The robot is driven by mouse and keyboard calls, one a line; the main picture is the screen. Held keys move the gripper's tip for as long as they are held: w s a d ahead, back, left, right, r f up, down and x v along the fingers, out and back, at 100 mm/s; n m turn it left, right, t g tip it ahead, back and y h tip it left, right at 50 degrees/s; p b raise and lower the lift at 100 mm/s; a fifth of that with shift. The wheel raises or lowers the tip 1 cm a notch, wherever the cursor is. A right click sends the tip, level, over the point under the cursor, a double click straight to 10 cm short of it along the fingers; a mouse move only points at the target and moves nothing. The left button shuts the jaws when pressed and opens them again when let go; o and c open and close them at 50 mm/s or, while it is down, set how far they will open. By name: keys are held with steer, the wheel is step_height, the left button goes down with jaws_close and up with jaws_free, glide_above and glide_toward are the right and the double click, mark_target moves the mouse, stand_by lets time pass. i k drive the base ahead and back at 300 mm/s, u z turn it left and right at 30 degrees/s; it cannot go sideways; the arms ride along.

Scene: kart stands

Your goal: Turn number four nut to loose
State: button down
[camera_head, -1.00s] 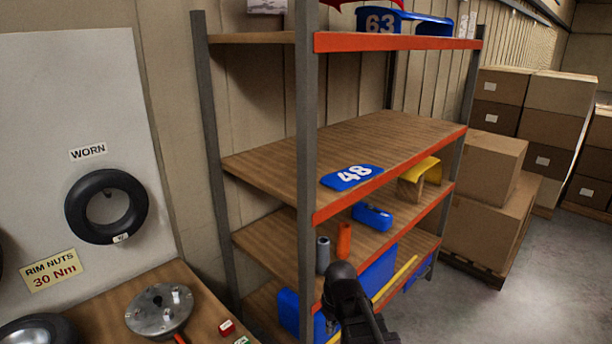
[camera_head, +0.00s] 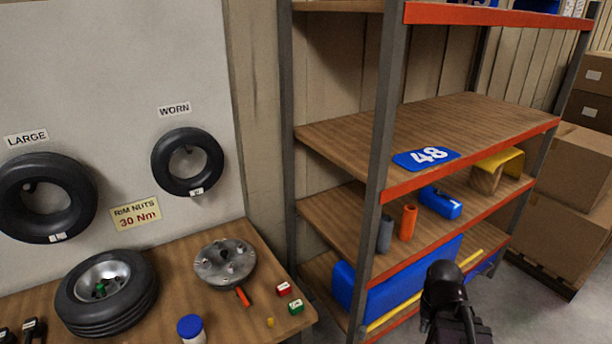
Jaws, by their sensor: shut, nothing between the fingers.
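My gripper (camera_head: 446,280) is the dark shape at the lower right, in front of the shelving; its fingers are shut and it holds nothing. It is well to the right of the bench. On the bench lies a round silver metal plate (camera_head: 225,264) with a few small upright pieces on it. Left of it lies a wheel with a black tyre (camera_head: 70,300) and a silver rim, with a small green piece at its centre. No nut with a readable number four shows; the small parts are too small to tell.
The wooden bench (camera_head: 180,262) also holds an orange-handled tool (camera_head: 243,297), a red block (camera_head: 284,289), a green block (camera_head: 296,307) and a blue-lidded jar (camera_head: 191,330). A shelf rack with an orange-edged shelf (camera_head: 480,158) stands right of the bench. Cardboard boxes (camera_head: 560,215) stand far right.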

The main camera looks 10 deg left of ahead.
mark_target(232, 266)
steer(key=z, duration=1.5)
steer(key=k, duration=0.1)
steer(key=u, duration=2.9)
